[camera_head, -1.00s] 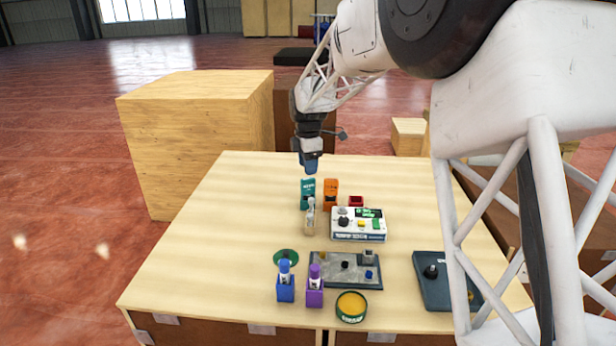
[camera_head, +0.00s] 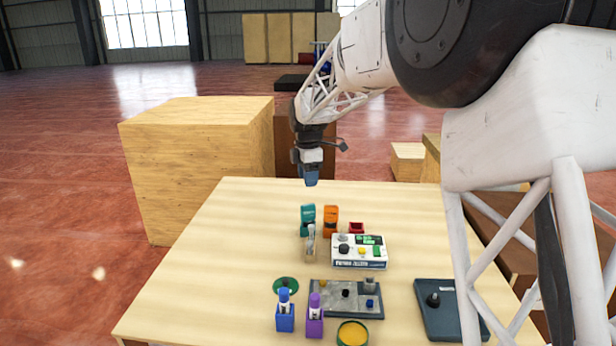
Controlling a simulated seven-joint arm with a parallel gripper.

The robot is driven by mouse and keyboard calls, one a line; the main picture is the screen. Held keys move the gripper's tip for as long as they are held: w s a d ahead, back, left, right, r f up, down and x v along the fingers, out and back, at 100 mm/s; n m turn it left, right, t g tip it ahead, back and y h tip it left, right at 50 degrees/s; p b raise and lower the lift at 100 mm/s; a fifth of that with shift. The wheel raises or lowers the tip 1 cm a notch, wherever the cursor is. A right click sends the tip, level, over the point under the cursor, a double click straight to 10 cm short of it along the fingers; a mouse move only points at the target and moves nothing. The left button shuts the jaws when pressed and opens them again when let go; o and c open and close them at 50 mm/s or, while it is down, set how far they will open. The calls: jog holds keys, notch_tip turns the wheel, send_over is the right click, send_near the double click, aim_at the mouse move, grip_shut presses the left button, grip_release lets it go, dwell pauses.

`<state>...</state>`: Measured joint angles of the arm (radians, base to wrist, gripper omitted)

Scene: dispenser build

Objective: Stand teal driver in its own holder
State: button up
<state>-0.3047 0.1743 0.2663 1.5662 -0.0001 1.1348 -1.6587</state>
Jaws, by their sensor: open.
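My gripper (camera_head: 309,179), with blue fingers, hangs above the far edge of the table, open, with nothing visible between its fingers. A teal upright block (camera_head: 307,213) with pale markings stands below it, apart from it, at the back of the table beside a similar orange block (camera_head: 331,218). The teal block may be the holder or hold the teal driver; I cannot tell. No separate teal driver can be made out. A pale bottle-like item (camera_head: 311,243) stands just in front of the teal block and partly covers it.
A white boxed device (camera_head: 358,256) and red bin (camera_head: 356,228) are right of the blocks. Nearer are a blue holder (camera_head: 285,322), purple holder (camera_head: 315,328), green disc (camera_head: 285,286), grey tray (camera_head: 333,311), yellow tin (camera_head: 352,333) and dark plate (camera_head: 448,325). The table's left side is clear.

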dwell(0.3)
jog(key=s+d+r+m, duration=0.2)
jog(key=s+d+m, duration=0.2)
jog(key=s+d, duration=0.3)
jog(key=s+d+r+m+t, duration=0.1)
jog(key=s+d+r+m, duration=0.2)
jog(key=s, duration=0.6)
jog(key=s+d+r+m, duration=0.2)
jog(key=s+d+m, duration=0.2)
jog(key=s+d, duration=0.35)
jog(key=s+d+f+m, duration=0.2)
jog(key=s+m, duration=0.2)
jog(key=s, duration=0.4)
jog(key=s+d+f+m+t, duration=0.1)
jog(key=s+d+f+m, duration=0.2)
jog(key=s, duration=0.6)
jog(key=s+d+f+m, duration=0.2)
jog(key=s+d+m, duration=0.1)
jog(key=s, duration=0.6)
jog(key=shift+s+f+m+t, duration=0.25)
jog(key=shift+f+m+t, duration=0.05)
jog(key=shift+m, duration=0.5)
